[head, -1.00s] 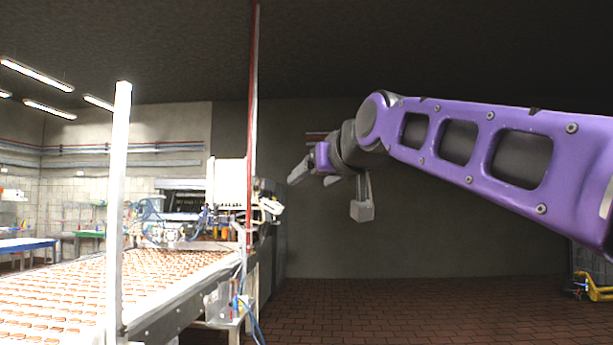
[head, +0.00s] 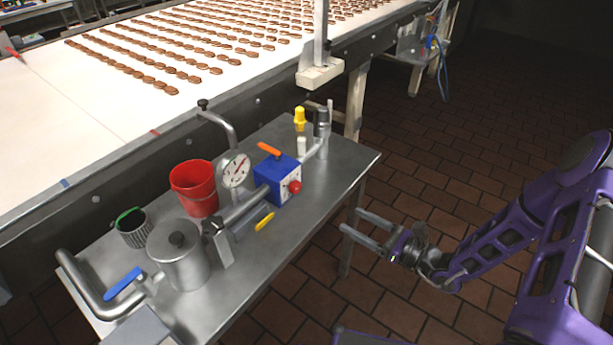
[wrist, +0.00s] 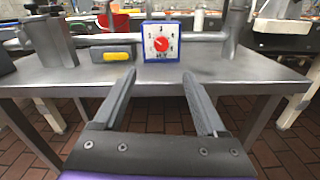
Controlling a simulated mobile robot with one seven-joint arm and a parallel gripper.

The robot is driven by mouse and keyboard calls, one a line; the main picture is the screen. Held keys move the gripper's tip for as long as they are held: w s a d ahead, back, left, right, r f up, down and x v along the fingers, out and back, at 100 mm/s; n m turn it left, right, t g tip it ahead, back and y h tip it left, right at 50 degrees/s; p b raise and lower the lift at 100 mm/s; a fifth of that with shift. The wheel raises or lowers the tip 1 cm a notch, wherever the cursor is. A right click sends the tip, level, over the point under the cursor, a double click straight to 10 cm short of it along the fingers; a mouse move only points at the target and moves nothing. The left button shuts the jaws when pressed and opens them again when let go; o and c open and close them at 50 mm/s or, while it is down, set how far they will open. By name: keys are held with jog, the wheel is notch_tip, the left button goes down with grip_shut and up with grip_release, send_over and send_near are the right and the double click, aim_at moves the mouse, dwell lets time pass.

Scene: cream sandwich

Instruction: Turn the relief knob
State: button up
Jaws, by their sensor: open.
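A blue box (head: 277,181) stands on the steel table, with a red knob (head: 295,187) on its white front face. In the wrist view the red knob (wrist: 161,44) sits in the middle of a numbered dial. A yellow knob (head: 300,116) tops a small white fitting behind the box. I cannot tell which of these is the relief knob. My gripper (head: 351,220) is open and empty, off the table's front edge. In the wrist view its fingers (wrist: 158,74) point at the blue box, apart from it.
The steel table (head: 325,185) also holds a gauge (head: 235,170), red bucket (head: 195,187), steel pot (head: 179,257), pipes, blue-handled valve (head: 124,284) and yellow-handled piece (head: 264,222). A conveyor with biscuits (head: 190,72) runs behind. Floor right of the table is clear.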

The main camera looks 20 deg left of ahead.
aim_at(298, 189)
jog(key=x, duration=1.7)
jog(key=shift+w+r, duration=0.1)
jog(key=shift+w, duration=0.1)
grip_shut()
